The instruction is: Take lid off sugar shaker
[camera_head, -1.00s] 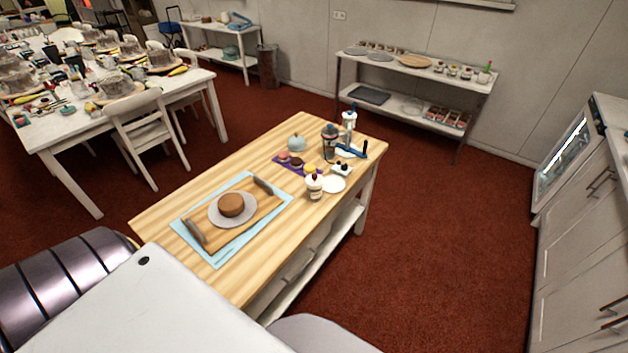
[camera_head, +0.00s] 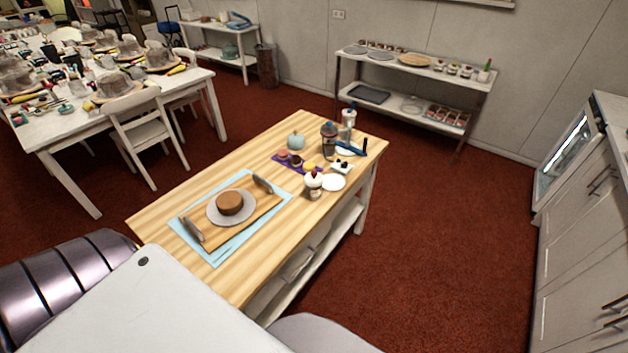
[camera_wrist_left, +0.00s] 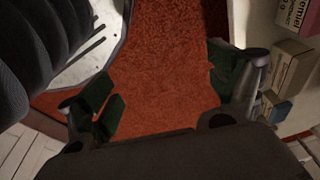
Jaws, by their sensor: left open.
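Small containers stand at the far right end of the wooden table (camera_head: 160,213). One is a dark jar or shaker (camera_head: 329,141), upright; another is a pale, tall container (camera_head: 348,118) just behind it. I cannot tell for sure which is the sugar shaker, and its lid is too small to make out. My left gripper (camera_wrist_left: 168,95) shows only in the left wrist view, open, with dark green pads apart and nothing between them but red floor beyond. It is away from the containers. My right gripper is in no view.
Red floor (camera_head: 440,250) is clear to the right. Cardboard boxes (camera_wrist_left: 298,15) show at the wrist view's right.

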